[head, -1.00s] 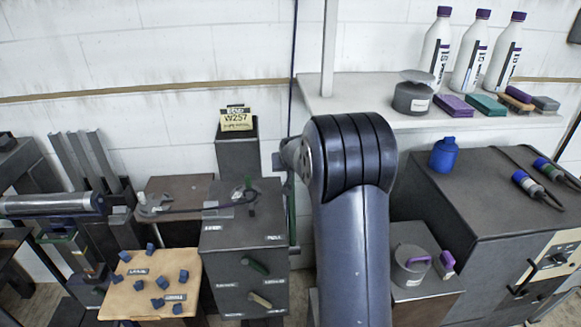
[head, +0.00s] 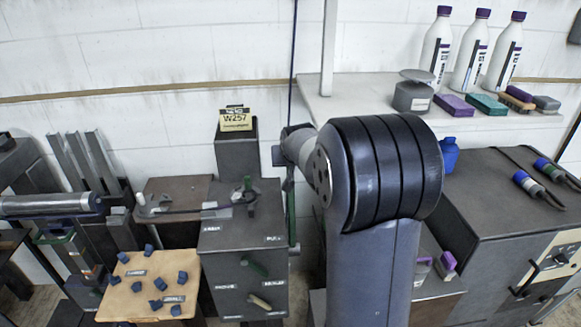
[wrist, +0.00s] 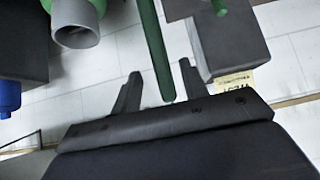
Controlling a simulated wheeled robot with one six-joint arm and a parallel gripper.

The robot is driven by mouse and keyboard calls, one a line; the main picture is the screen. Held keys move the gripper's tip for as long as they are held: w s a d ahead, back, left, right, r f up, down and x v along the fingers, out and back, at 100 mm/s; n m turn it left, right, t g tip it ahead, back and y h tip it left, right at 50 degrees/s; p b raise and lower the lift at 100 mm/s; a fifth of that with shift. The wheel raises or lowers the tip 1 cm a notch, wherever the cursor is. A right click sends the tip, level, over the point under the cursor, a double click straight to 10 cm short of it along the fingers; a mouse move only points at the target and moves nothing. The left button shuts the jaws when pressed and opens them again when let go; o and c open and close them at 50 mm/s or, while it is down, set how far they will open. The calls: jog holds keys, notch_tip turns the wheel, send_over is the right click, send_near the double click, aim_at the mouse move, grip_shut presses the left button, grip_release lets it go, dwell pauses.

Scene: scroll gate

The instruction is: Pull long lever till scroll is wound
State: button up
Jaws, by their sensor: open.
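A long green lever (head: 291,205) stands upright beside the right side of the dark cabinet (head: 220,240). In the wrist view a green rod (wrist: 153,45), which looks like this lever, runs down between the fingers of my gripper (wrist: 158,70). The fingers are apart, with gaps on both sides of the rod. In the head view my gripper is mostly hidden by my arm, near the lever's top. A grey horizontal roller (head: 50,205), possibly the scroll, is at the far left. I cannot tell how far it is wound.
A board with several blue pieces (head: 130,305) lies left of the cabinet. A shelf (head: 350,105) with bottles is at the right. Another cabinet (head: 450,200) stands below it.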

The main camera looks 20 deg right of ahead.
jog(key=shift+v, duration=1.7)
